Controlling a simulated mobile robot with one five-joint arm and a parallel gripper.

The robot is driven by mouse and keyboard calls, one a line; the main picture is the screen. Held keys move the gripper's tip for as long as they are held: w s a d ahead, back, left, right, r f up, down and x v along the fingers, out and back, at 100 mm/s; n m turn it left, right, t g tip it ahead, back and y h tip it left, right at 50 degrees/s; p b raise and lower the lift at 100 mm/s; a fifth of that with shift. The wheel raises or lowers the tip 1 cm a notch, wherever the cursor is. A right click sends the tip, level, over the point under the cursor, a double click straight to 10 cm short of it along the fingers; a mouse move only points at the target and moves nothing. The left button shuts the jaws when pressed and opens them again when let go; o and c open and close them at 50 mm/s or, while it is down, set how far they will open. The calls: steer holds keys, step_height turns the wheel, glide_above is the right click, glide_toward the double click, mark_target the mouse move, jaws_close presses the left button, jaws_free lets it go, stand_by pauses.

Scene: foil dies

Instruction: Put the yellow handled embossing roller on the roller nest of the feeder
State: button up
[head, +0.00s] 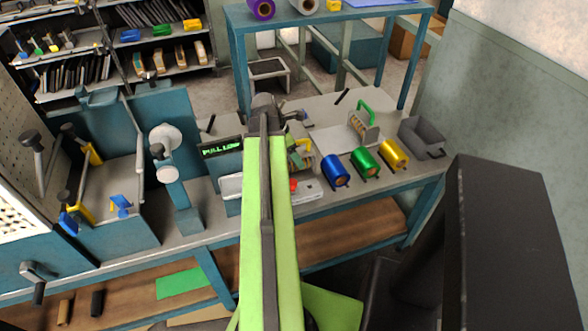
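My lime-green arm reaches up the middle over the bench, and its dark end with my gripper (266,106) is near the back of the bench. The fingers are too small and foreshortened to show whether they are open. A roller with a yellow handle (303,158) stands just right of my arm, partly hidden by it. A similar roller with a green handle (364,120) stands farther right. A blue machine with white round parts (170,160) stands on the left; I cannot tell which part is the feeder's roller nest. My arm hides part of the bench.
Blue (335,172), green (366,162) and gold (394,154) foil rolls lie along the bench's front right. A grey open bin (421,138) stands at the right end. A "PULL LOW" sign (221,147) stands left of my arm. A large dark block (500,240) is at right.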

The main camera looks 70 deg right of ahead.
jaws_close()
stand_by(0.5)
